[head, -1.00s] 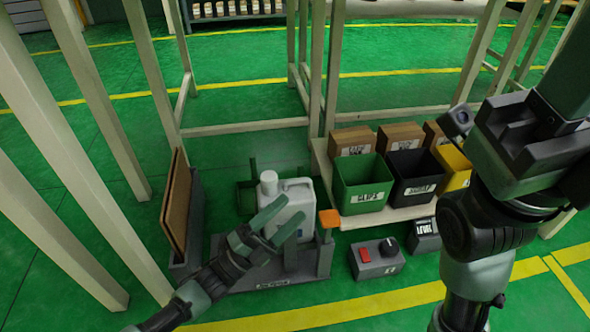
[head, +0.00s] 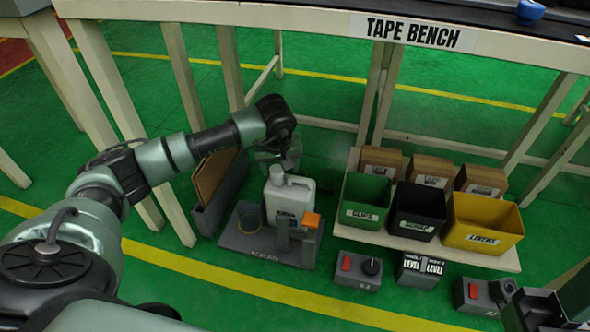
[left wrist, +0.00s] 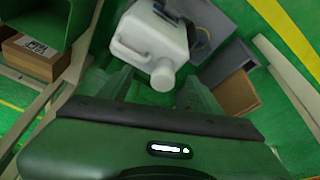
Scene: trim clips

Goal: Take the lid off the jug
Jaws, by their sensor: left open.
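The white jug (head: 296,202) stands upright on a grey station plate (head: 240,241), its handle side to the right. Its white round lid (head: 277,176) is on the neck; it also shows in the left wrist view (left wrist: 163,76). My left gripper (head: 278,157) is at the jug's top, pointing down, partly hidden by its own wrist. In the left wrist view its green fingers stand apart, one on each side of the lid, with gaps; I cannot tell whether either touches it. My right gripper's fingers are not seen; only a dark part of that arm shows at the lower right.
Green (head: 363,203), black (head: 416,212) and yellow (head: 483,220) bins stand on a low shelf to the right, with cardboard boxes behind. A button box (head: 357,270) sits in front. Brown boards (head: 213,176) lean in a grey rack left of the jug. An orange-topped post (head: 311,220) stands close beside the jug.

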